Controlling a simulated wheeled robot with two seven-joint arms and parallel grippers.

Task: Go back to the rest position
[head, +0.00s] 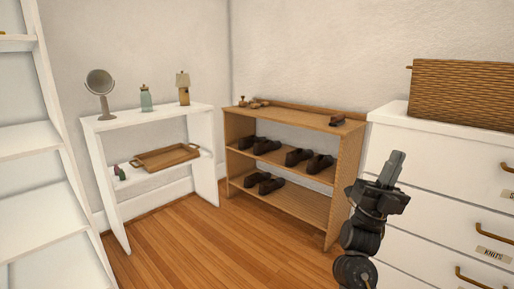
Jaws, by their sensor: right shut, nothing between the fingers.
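My right gripper (395,160) is at the right of the head view, raised and pointing up, with its dark arm coming up from the bottom edge. Its fingers are shut together with nothing between them. It shows in front of the white drawer chest and to the right of the wooden shoe rack, touching neither as far as I can see. My left gripper is not in view.
A wooden shoe rack (300,206) with several dark shoes stands in the corner. A white console (93,124) holds a mirror, bottles and a wooden tray. A white chest (480,142) carries a wicker basket (462,92). White shelving (40,205) stands left. The middle floor (210,250) is clear.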

